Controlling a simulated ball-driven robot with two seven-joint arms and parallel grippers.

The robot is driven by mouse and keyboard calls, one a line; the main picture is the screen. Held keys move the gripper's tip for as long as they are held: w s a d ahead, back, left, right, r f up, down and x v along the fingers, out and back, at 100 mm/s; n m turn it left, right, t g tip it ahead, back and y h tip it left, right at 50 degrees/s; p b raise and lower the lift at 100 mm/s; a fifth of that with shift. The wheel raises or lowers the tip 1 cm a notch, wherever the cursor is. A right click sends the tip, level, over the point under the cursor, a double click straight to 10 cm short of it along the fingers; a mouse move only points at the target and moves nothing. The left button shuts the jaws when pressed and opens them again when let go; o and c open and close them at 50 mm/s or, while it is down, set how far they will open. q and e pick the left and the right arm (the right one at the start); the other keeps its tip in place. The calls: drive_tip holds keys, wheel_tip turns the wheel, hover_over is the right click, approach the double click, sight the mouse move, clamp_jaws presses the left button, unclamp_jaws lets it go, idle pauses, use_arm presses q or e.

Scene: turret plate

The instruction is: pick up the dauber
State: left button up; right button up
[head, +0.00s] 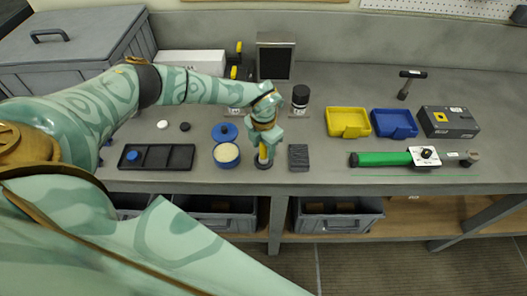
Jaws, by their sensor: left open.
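A small upright piece with a yellow and white stem (263,154), which looks like the dauber, stands on a dark round base near the front edge of the bench. My left gripper (265,143) points down over it, open, with its fingers about the stem's top. The fingers hide the upper part, and I cannot tell whether they touch it. My right gripper is out of view.
A blue tin (227,155) with pale contents stands close left of the gripper, its blue lid (225,132) behind. A dark grey block (298,157) lies close right. A black compartment tray (178,158) lies further left. A black-capped bottle (300,98) stands behind.

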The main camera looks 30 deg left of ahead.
use_arm(q)
clamp_jaws()
idle(0.3)
drive_tip(key=shift+w+r, duration=0.1)
drive_tip(key=shift+r, duration=0.25)
drive_tip(key=r, duration=0.3)
drive_tip(key=shift+s, duration=0.2)
drive_tip(key=s+a+r, duration=0.2)
drive_tip(key=s+r, duration=0.7)
drive_tip(key=s, duration=0.4)
drive_tip(key=shift+s, duration=0.3)
